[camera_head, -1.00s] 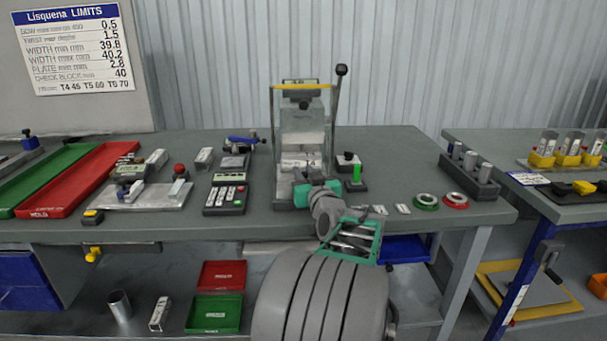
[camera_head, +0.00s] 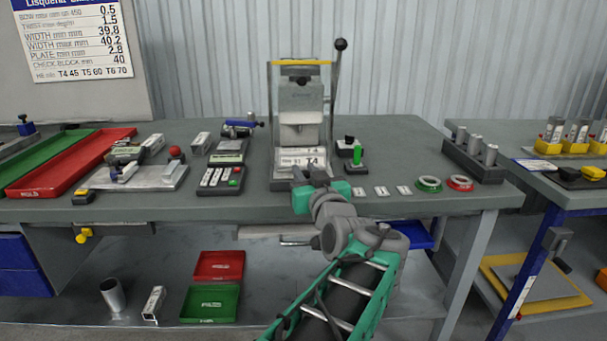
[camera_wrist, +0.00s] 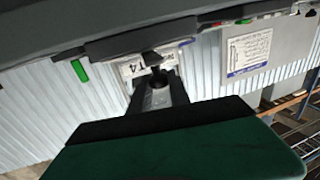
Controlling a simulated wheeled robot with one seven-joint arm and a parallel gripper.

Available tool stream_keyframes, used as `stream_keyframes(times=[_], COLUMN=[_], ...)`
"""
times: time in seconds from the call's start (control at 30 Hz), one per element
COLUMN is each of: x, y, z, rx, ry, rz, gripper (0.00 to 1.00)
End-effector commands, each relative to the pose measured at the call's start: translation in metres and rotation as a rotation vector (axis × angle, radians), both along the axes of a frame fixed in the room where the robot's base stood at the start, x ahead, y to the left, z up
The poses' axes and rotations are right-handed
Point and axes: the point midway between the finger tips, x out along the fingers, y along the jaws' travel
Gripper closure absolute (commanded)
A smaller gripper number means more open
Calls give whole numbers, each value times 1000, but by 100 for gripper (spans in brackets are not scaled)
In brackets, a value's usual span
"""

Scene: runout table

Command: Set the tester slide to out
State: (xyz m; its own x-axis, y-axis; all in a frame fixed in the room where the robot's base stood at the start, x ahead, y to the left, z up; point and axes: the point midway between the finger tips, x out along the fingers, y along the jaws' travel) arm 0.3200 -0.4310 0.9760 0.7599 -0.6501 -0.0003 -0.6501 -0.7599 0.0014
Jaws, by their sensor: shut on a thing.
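The tester (camera_head: 301,105) stands upright on the bench, with a grey body, a yellow top bar and a tall black-knobbed lever at its right. Its slide (camera_head: 302,156) shows at the lower front as a pale plate marked T4. The plate also shows in the wrist view (camera_wrist: 133,68), beside a small dark knob (camera_wrist: 152,59). My gripper (camera_head: 308,176) is at the front of the tester, low by the slide. In the wrist view its fingers (camera_wrist: 157,80) are shut at the knob. The exact contact is small and dark, and my gripper partly hides the tester's base.
A keypad box (camera_head: 221,180) is to the left. Green (camera_head: 429,184) and red (camera_head: 460,183) rings lie at the right. Small pale tags lie near the bench's front edge.

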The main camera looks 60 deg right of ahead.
Motion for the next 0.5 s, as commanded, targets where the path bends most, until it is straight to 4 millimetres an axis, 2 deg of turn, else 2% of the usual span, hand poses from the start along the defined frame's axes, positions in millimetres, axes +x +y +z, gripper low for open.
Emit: stream_keyframes(times=[0.07, 0.1, 0.33, 0.5], x=[-1, -1, 1, 2], y=[0, 0, 1, 1], z=[-2, -2, -2, -1], rx=[4, 4, 3, 3], ry=[2, 2, 2, 2], rz=[-2, -1, 3, 4], gripper=[100, 75, 56, 55])
